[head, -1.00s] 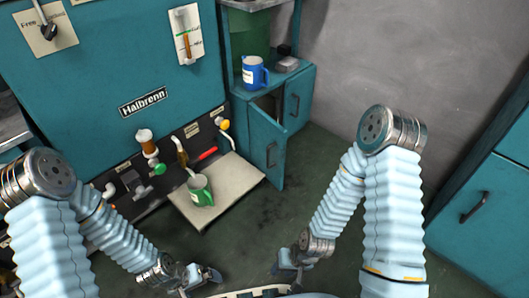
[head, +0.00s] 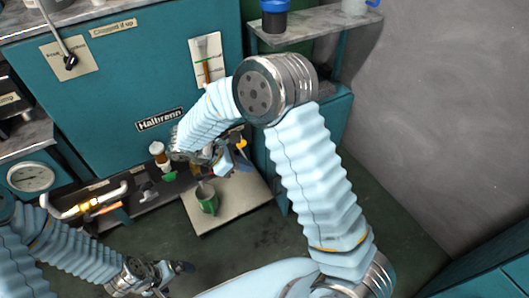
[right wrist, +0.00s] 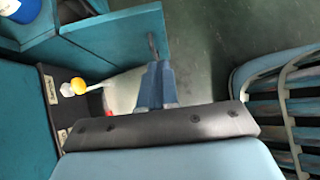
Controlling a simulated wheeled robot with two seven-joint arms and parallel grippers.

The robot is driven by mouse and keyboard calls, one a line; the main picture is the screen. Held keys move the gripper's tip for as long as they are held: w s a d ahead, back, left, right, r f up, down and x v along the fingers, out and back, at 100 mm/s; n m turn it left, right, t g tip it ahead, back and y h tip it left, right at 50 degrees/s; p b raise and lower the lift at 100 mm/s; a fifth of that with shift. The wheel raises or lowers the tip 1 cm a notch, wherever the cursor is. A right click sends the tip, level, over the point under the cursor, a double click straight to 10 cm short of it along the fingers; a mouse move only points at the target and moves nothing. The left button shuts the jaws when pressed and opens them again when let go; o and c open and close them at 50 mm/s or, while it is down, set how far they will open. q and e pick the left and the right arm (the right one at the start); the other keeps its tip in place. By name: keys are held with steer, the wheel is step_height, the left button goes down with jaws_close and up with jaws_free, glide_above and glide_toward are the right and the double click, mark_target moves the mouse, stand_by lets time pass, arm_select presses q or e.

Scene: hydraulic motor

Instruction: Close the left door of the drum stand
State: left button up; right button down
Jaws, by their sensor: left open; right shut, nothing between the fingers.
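The drum stand (head: 335,118) is the teal cabinet right of the big Halbrenn machine in the head view; my right arm covers much of its front. Its left door (right wrist: 115,32) stands open in the right wrist view, a teal panel with a dark handle (right wrist: 152,46) and a dark gap behind it. My right gripper (head: 238,163) is shut and empty, above the pale plate. In the right wrist view its blue fingertips (right wrist: 157,68) are close to the door's handle side; I cannot tell whether they touch. My left gripper (head: 178,277) is open and empty, low over the floor.
A green mug (head: 207,200) stands on the pale plate (head: 235,218) by the machine. A blue jug (right wrist: 18,8) sits on the stand. A yellow-knobbed tap (right wrist: 78,86) is beside the plate. The floor (head: 395,225) to the right is clear.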

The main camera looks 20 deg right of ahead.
steer(key=d+f, duration=0.6)
steer(key=d, duration=0.5)
steer(key=shift+s+f+b, duration=0.3)
steer(key=shift+s, duration=0.1)
steer(key=shift+d, duration=0.1)
